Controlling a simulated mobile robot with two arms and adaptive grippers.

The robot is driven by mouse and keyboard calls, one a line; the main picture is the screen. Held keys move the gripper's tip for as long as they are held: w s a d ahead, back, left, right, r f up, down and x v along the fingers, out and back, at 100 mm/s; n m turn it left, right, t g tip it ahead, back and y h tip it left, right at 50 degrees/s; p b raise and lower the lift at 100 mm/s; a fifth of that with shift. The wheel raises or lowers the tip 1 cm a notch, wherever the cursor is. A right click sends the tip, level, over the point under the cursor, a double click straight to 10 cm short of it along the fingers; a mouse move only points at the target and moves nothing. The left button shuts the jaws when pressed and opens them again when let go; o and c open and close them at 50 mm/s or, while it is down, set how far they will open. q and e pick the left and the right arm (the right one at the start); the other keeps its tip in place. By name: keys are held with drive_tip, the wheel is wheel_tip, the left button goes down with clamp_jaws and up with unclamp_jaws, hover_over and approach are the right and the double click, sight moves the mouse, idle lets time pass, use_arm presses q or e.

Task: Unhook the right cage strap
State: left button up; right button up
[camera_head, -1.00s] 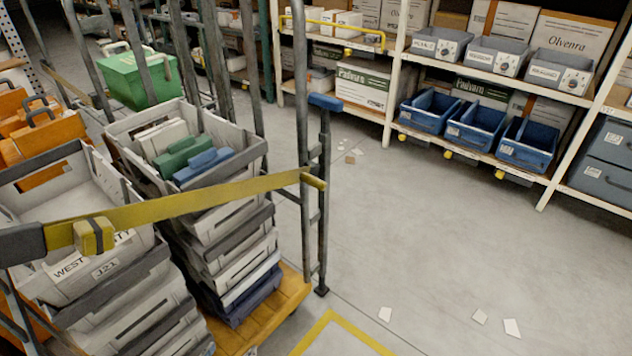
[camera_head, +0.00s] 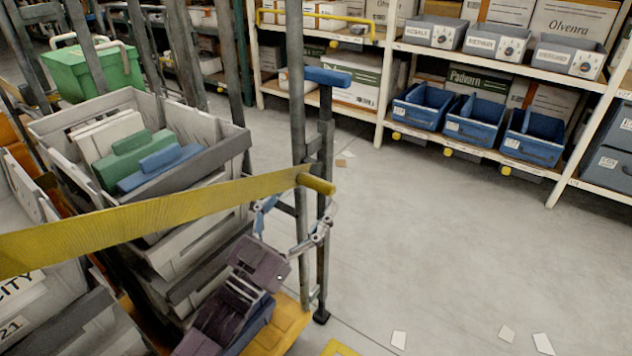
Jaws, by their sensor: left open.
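The yellow cage strap (camera_head: 150,218) runs taut across the front of the cage from the left edge of the view. Its right end meets a yellow peg (camera_head: 319,184) on the cage's right grey post (camera_head: 297,110). My left gripper (camera_head: 296,211) comes up from below, just under that end of the strap. Its fingers are spread, one on each side of the post area, and hold nothing. I cannot tell whether a finger touches the post. My right gripper is out of view.
Stacked grey crates (camera_head: 215,160) stand in the cage behind the strap, the top one holding green and blue items. A blue-topped upright (camera_head: 328,77) stands beside the right post. Open floor (camera_head: 440,240) lies to the right, before shelves with blue bins (camera_head: 476,122).

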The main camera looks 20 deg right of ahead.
sight(312, 187)
use_arm(q)
drive_tip(key=x, duration=0.4)
drive_tip(key=shift+w+d, duration=0.3)
drive_tip(key=shift+c, duration=0.2)
